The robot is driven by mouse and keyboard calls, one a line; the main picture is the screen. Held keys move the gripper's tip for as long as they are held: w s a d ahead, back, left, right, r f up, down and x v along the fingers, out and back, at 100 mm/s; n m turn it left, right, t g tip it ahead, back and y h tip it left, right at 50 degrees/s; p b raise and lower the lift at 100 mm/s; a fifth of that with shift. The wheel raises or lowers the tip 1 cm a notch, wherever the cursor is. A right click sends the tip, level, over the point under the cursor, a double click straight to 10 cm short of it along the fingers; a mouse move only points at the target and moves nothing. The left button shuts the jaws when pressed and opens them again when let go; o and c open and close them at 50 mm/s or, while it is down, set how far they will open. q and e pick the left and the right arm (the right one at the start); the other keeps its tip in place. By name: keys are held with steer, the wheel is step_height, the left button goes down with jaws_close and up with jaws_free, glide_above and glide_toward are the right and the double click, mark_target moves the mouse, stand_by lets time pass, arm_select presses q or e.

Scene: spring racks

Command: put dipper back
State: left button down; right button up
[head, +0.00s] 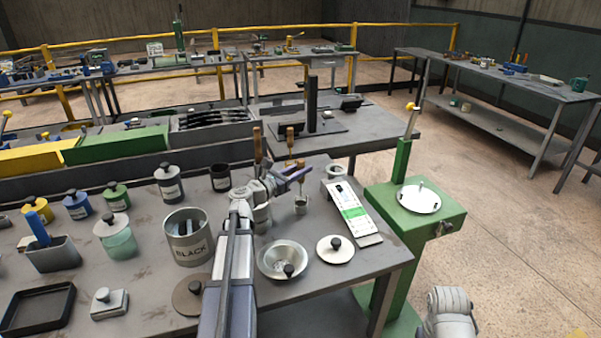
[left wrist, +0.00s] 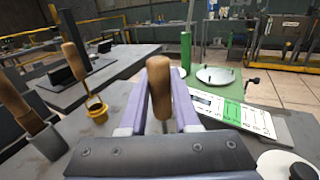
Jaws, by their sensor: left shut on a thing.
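My left gripper (head: 297,175) is shut on a wooden-handled tool, seemingly the dipper; in the left wrist view its brown handle (left wrist: 160,85) stands between the purple fingers. In the head view a small grey metal cup (head: 301,206) shows just below the fingers, seemingly the dipper's bowl; I cannot tell whether it touches the bench. Another wooden-handled tool (left wrist: 74,62) stands in a small yellow holder (left wrist: 97,112). A third wooden handle (left wrist: 12,98) stands in a grey holder (left wrist: 46,145), mostly hidden by my arm in the head view.
On the bench, a grey can marked BLACK (head: 187,245), a metal bowl (head: 283,262), a white lid (head: 335,249) and a white-green panel (head: 352,214) surround my arm. Several lidded jars stand left. A green stand (head: 440,212) is at right. Part of my right arm shows at bottom right.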

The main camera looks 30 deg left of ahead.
arm_select(q)
steer(key=shift+f, duration=0.25)
steer(key=c, duration=0.6)
jaws_free()
steer(key=shift+r, duration=0.1)
steer(key=shift+c, duration=0.2)
steer(key=shift+r, duration=0.25)
steer(key=v, duration=1.2)
